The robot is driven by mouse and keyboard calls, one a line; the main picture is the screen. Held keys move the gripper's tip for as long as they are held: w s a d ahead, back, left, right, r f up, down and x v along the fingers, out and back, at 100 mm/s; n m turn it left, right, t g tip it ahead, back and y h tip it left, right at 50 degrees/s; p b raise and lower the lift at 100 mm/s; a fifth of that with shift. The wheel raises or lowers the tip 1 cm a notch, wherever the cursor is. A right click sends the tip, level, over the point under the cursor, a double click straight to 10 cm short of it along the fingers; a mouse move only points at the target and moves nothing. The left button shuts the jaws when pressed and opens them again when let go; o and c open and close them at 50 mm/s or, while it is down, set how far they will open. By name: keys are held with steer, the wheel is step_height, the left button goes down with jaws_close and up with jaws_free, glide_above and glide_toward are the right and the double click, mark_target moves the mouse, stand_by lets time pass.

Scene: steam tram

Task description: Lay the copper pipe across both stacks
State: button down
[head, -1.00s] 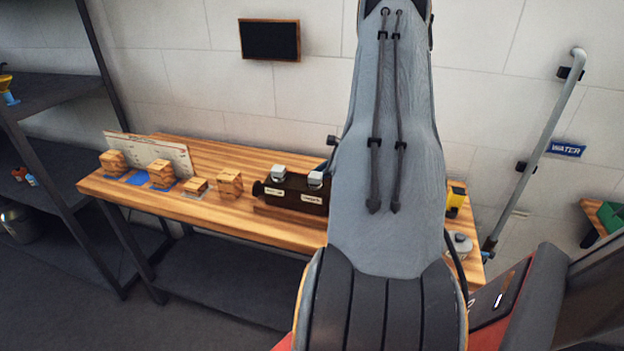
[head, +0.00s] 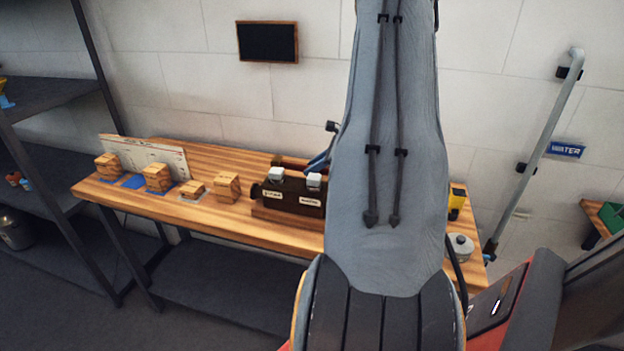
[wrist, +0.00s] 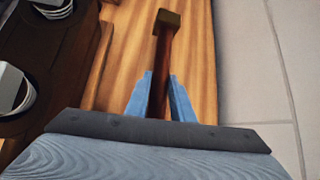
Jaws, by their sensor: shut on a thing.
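My gripper (wrist: 160,78) has blue fingers, shut around a dark reddish-brown bar (wrist: 163,50) with a brass-coloured square end, which looks like the copper pipe. In the wrist view it points away over the wooden bench top. In the head view my gripper (head: 320,161) is partly hidden by my arm, and the bar (head: 291,162) shows behind a dark box. On the bench's left stand a wooden block stack (head: 108,166) and another stack (head: 158,178), with a blue patch (head: 134,181) between them. Nothing lies across them.
A pale board (head: 145,154) stands behind the stacks. A lidded pot (head: 459,246) is at right.

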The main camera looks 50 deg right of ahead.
step_height(320, 180, up, 5)
steer(key=shift+r+b, duration=0.1)
steer(key=shift+b, duration=0.55)
steer(key=shift+w+a+r, duration=0.1)
steer(key=shift+a, duration=0.05)
steer(key=w+a+r+m+h, duration=0.1)
steer(key=w+a+r, duration=0.3)
steer(key=a+r, duration=0.35)
steer(key=w+a+r+m, duration=0.1)
steer(key=w+a+r, duration=0.4)
steer(key=a, duration=0.4)
steer(key=s+a+f+n+b, duration=0.1)
steer(key=a+f, duration=0.6)
steer(key=a, duration=0.3)
steer(key=s+a+f+n+y+b, duration=0.1)
steer(key=a+f+b, duration=0.1)
steer(key=a+f, duration=0.6)
steer(key=shift+s+a, duration=0.2)
steer(key=shift+a, duration=1.15)
